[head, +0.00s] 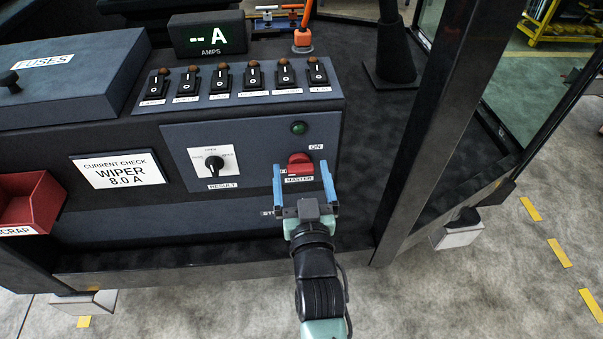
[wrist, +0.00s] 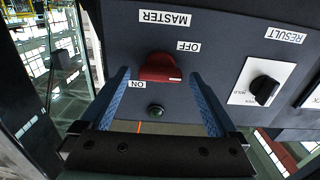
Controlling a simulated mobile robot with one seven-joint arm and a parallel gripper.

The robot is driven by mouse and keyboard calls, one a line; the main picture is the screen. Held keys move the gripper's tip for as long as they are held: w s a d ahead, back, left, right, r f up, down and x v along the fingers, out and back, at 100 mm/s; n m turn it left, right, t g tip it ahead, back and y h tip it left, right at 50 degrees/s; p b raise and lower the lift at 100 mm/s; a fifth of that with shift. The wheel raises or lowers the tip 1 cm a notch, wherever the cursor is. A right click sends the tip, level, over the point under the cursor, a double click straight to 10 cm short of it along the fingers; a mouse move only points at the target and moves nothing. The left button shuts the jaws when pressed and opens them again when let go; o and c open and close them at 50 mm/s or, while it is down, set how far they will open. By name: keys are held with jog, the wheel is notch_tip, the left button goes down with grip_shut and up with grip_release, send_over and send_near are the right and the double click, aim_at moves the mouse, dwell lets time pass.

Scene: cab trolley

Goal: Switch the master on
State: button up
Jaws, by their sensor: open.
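The red master knob (head: 300,163) is on the front panel, between the ON label above it and the MASTER label below it. My gripper (head: 304,183) is open, one blue finger on each side of the knob. I cannot tell whether the fingers touch it. A dark green lamp (head: 298,128) sits above the knob and looks unlit. The amps display (head: 207,37) shows dashes and "A".
A black RESULT selector (head: 214,163) is left of the knob. A row of rocker switches (head: 236,78) runs along the ledge above. A red scrap bin (head: 30,200) is at the far left. A dark post (head: 430,120) stands close on the right.

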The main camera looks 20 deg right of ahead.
jog(key=c, duration=1.4)
jog(key=shift+m, duration=0.3)
jog(key=m, duration=0.3)
jog(key=shift+d+m+p, duration=0.15)
jog(key=shift+m+p, duration=0.15)
jog(key=shift+p, duration=0.1)
jog(key=m+p, duration=0.1)
jog(key=m, duration=0.8)
jog(key=shift+d+f+m+p, duration=0.1)
jog(key=shift+f+m+p, duration=0.05)
jog(key=shift+m+p, duration=0.2)
jog(key=shift+f+m, duration=0.15)
jog(key=shift+m, duration=1.8)
